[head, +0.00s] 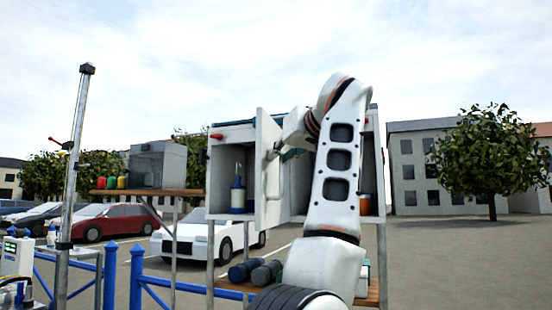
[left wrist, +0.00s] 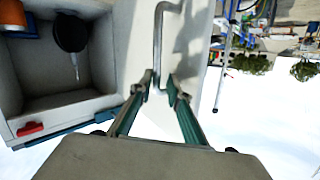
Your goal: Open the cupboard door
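The white cupboard (head: 234,134) stands in the middle of the head view. Its door (head: 267,172) stands swung outward, with the left compartment open. The door's bar handle (head: 281,178) is on the face toward my left arm; it also shows in the left wrist view (left wrist: 158,42). My left gripper (head: 277,152) is at the handle, partly hidden by my arm. In the left wrist view its green-sided fingers (left wrist: 163,84) are apart, with the handle's end between or just beyond the tips, closer to the left one. Contact cannot be told. My right gripper is not in view.
A bottle (head: 238,197) stands in the left compartment and an orange container (head: 365,203) in the right one. Dark cylinders (head: 257,270) lie on a shelf below. Blue railings (head: 137,276) and a pole (head: 73,160) stand at left. Open pavement (head: 470,255) lies at right.

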